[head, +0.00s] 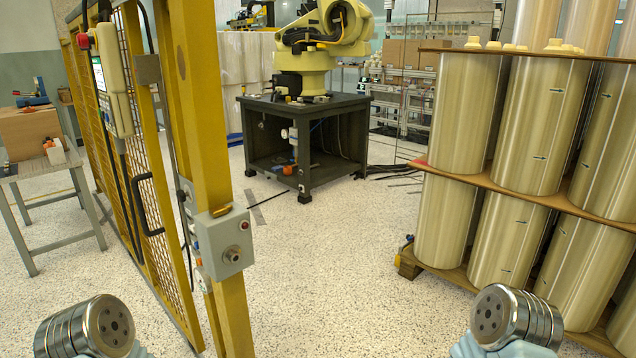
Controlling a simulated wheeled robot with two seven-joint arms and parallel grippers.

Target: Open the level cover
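No part is plainly recognisable as the level cover. A grey control box (223,243) is fixed to the yellow post (205,150) left of centre, with a round button on its front and small coloured parts at its left side. A black door handle (147,205) is on the yellow mesh gate (110,120) to the left. Round metal ends of my arms show at the lower left and lower right, both well apart from the box. No gripper fingers are in view.
A pallet of large cream rolls (530,120) in two layers stands at right. A yellow robot arm (325,45) sits on a dark stand (305,140) at the back. A grey table (45,165) with a cardboard box (28,132) is at left.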

